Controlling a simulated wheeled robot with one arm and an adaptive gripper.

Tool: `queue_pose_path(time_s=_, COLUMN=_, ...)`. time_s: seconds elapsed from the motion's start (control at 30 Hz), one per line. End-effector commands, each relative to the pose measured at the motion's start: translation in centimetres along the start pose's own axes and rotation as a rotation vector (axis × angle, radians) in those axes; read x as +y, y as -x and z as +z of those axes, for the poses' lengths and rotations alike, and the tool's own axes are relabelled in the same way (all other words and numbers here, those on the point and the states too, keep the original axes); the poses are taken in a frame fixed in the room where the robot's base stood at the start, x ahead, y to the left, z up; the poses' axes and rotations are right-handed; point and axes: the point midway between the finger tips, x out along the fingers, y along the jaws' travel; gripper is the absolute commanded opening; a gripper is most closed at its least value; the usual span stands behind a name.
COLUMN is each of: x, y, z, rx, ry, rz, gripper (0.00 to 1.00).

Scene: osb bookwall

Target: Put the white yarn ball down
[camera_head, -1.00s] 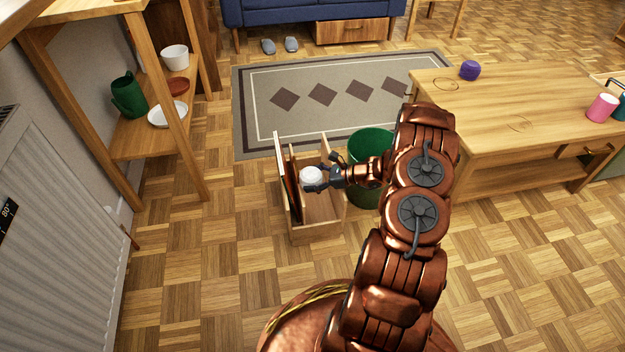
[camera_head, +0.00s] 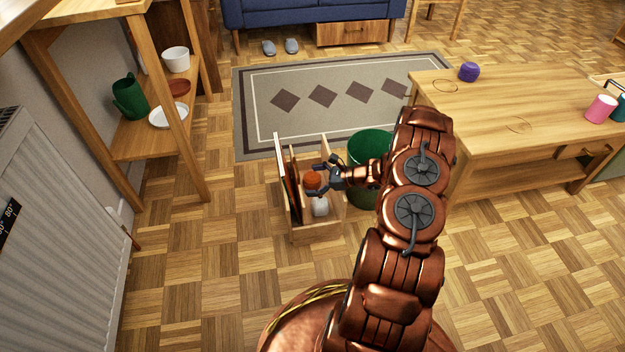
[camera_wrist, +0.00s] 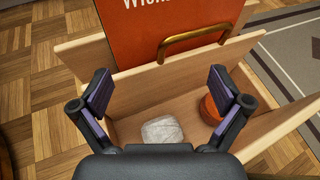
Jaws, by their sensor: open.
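The white yarn ball (camera_wrist: 162,130) lies on the floor of a light wooden box (camera_wrist: 140,92), below and between my fingers in the wrist view. In the head view the white yarn ball (camera_head: 320,206) shows inside the box (camera_head: 312,234), below my gripper (camera_head: 322,178). My gripper (camera_wrist: 162,92) is open and empty, with its two fingers apart above the box. The ball's near side is partly hidden by my gripper's body in the wrist view.
An orange-red round thing (camera_wrist: 211,110) is in the box, right of the ball. An orange book or board (camera_wrist: 170,28) with a brass handle stands at the box's far side. A green bin (camera_head: 368,146) is right of the box, near a wooden table (camera_head: 500,140).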

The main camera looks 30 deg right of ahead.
Motion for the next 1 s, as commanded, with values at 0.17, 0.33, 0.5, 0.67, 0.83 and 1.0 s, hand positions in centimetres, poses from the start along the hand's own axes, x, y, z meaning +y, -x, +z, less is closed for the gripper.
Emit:
queue_pose_path(time_s=0.17, x=0.3, y=-0.3, z=-1.3, rx=0.016, ry=-0.010, rz=0.000, gripper=1.00)
queue_pose_path(time_s=0.33, x=0.4, y=-0.3, z=-1.4, rx=0.018, ry=-0.012, rz=0.001, gripper=1.00)
queue_pose_path(time_s=0.5, x=0.4, y=-0.1, z=-0.8, rx=0.017, ry=-0.011, rz=0.003, gripper=1.00)
queue_pose_path(time_s=0.67, x=0.3, y=1.0, z=0.1, rx=0.013, ry=-0.012, rz=0.000, gripper=1.00)
queue_pose_path(time_s=0.83, x=0.1, y=2.9, z=0.5, rx=0.009, ry=-0.010, rz=-0.001, gripper=1.00)
queue_pose_path(time_s=1.0, x=0.1, y=5.3, z=0.8, rx=0.006, ry=-0.007, rz=-0.001, gripper=1.00)
